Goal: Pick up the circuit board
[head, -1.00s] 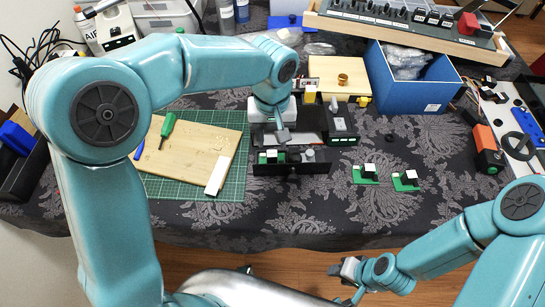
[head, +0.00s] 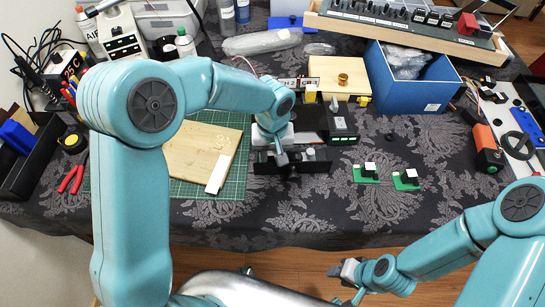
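Two small green circuit boards, each with a white and black block on it, lie on the dark patterned cloth, one at the left (head: 367,173) and one at the right (head: 406,180). A black fixture (head: 312,166) stands left of them. My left gripper (head: 281,158) points down at the left part of this fixture and covers what sits there. I cannot tell whether its fingers are open or touching anything. My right gripper (head: 345,280) hangs low at the front, beyond the table's front edge, away from the boards; its finger state is unclear.
A wooden board (head: 198,150) with a white block lies on a green cutting mat at the left. A blue box (head: 410,85) and a control panel (head: 400,22) stand at the back right. The front cloth is clear.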

